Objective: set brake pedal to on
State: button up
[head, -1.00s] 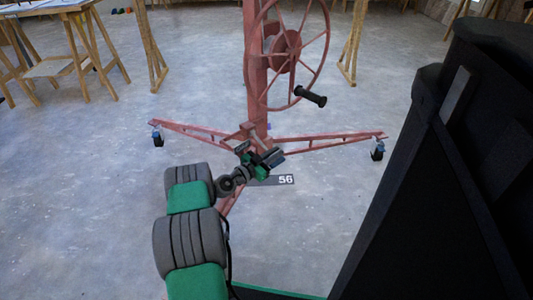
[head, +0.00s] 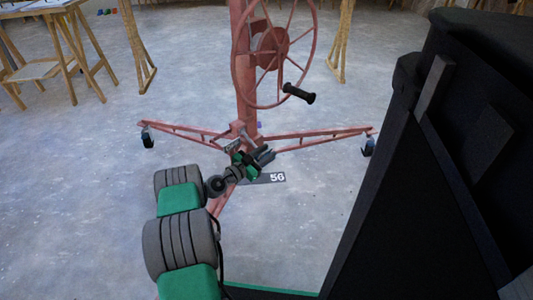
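The red panel lift's mast (head: 246,80) stands in the middle of the head view, with a spoked wheel and legs spreading from its base. My gripper (head: 262,157) is low at the foot of the mast, in front of it, at the end of my green and grey arm. Its fingers are small and dark, and their opening cannot be made out. A dark plate marked 56 (head: 277,178) lies just below and right of the gripper. I cannot pick out the brake pedal for certain; my gripper and wrist cover part of the base. Contact with the lift cannot be told.
The wheel (head: 276,50) carries a black crank handle (head: 299,93) above my gripper. Casters stand at the left leg end (head: 147,140) and right leg end (head: 368,147). A wooden table (head: 45,45) is at back left. Grey floor (head: 90,210) is clear at left.

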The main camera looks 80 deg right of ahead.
jog(key=p+v, duration=0.2)
jog(key=v, duration=0.5)
jog(key=shift+w+a+p, duration=0.25)
jog(key=shift+a+p, duration=0.05)
jog(key=shift+p, duration=0.05)
